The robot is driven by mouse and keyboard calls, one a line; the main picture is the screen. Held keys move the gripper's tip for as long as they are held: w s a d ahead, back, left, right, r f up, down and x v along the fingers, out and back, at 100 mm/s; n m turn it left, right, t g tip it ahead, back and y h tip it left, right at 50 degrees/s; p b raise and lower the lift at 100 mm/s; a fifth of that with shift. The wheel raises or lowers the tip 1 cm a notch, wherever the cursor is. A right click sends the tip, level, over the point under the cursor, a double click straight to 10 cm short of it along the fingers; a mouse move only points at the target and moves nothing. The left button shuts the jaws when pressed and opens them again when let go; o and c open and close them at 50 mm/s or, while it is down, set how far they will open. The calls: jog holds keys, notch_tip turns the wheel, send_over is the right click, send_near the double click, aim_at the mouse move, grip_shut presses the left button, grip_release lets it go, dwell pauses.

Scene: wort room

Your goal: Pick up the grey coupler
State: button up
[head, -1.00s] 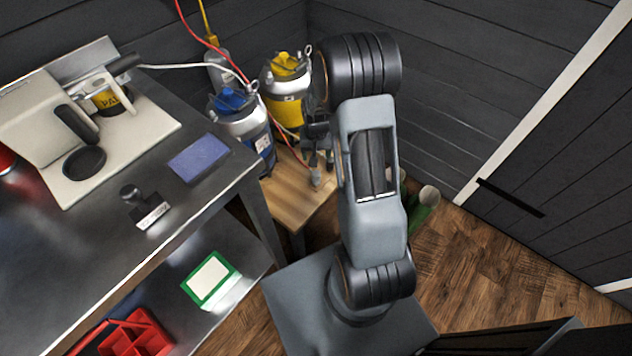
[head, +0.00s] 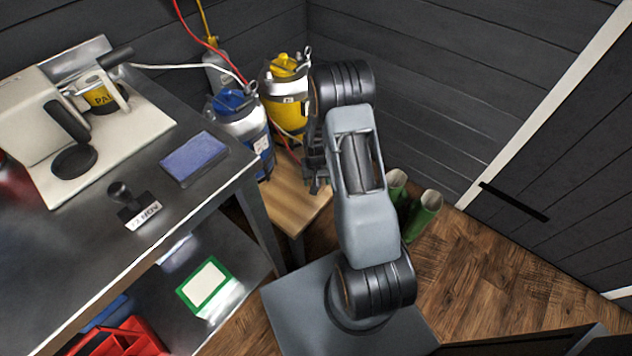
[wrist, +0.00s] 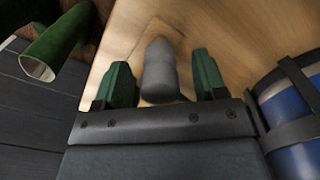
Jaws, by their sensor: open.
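The grey coupler (wrist: 160,72) lies on the small wooden table (wrist: 225,38) in the wrist view. My gripper (wrist: 163,82) is open, with one green-tipped finger on each side of the coupler. Gaps show between the coupler and both fingers, so they look apart from it. In the head view my gripper (head: 318,172) is low over the wooden table (head: 292,208), and the coupler is hidden behind it.
A blue-banded keg (head: 240,128) and a yellow keg (head: 285,100) stand close left of my gripper. A steel bench (head: 75,235) fills the left. Green boots (head: 425,215) stand on the floor to the right.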

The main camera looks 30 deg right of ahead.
jog(key=shift+f, duration=0.45)
jog(key=shift+c, duration=0.4)
jog(key=c, duration=0.9)
jog(key=shift+c, duration=0.2)
